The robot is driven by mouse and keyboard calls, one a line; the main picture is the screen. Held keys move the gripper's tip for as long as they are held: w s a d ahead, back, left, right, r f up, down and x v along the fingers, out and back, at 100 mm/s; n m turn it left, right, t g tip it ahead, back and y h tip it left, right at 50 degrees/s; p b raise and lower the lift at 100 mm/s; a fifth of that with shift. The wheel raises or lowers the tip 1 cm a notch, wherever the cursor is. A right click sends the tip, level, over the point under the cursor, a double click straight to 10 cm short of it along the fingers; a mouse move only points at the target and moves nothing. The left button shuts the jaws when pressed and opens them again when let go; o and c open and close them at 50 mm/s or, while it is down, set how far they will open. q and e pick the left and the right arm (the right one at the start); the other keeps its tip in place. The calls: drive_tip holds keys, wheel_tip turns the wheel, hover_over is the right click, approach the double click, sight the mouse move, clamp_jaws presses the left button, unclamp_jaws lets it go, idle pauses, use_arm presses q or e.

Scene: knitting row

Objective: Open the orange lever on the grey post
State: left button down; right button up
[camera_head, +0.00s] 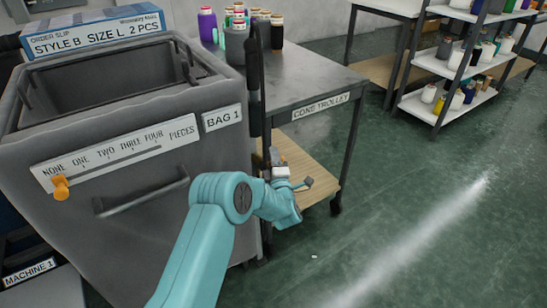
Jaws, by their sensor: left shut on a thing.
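My left gripper (278,163) is at the end of my teal arm, in the middle of the view beside the dark grey post (256,95). It is shut on a small orange piece, which I take to be the orange lever (282,161). The fingers and wrist hide most of the lever, so its angle cannot be told. The post stands upright between the grey bin and the cone trolley. My right gripper is not in view.
A grey bin (120,205) labelled BAG 1 stands left, with an orange slider knob (60,188) at NONE. A cone trolley (310,82) with several yarn cones stands behind the post. Shelves (455,75) stand at the back right. Green floor (430,200) is clear on the right.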

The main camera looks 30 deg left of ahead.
use_arm(q)
drive_tip(key=s+a+f+m+g+h+p, duration=0.1)
drive_tip(key=s+f+m+g+p, duration=0.3)
drive_tip(key=m, duration=1)
drive_tip(key=f+g+h+p, duration=0.1)
drive_tip(key=g+p, duration=0.2)
drive_tip(key=shift+s+a+f+h+p, duration=0.15)
drive_tip(key=shift+s+f+h+p, duration=0.05)
drive_tip(key=shift+f+h+p, duration=0.1)
drive_tip(key=shift+s+f+m, duration=0.1)
drive_tip(key=shift+m, duration=0.2)
drive_tip(key=c, duration=1.1)
unclamp_jaws()
drive_tip(key=shift+a, duration=0.1)
drive_tip(key=shift+a+r, duration=0.1)
drive_tip(key=shift+r, duration=0.15)
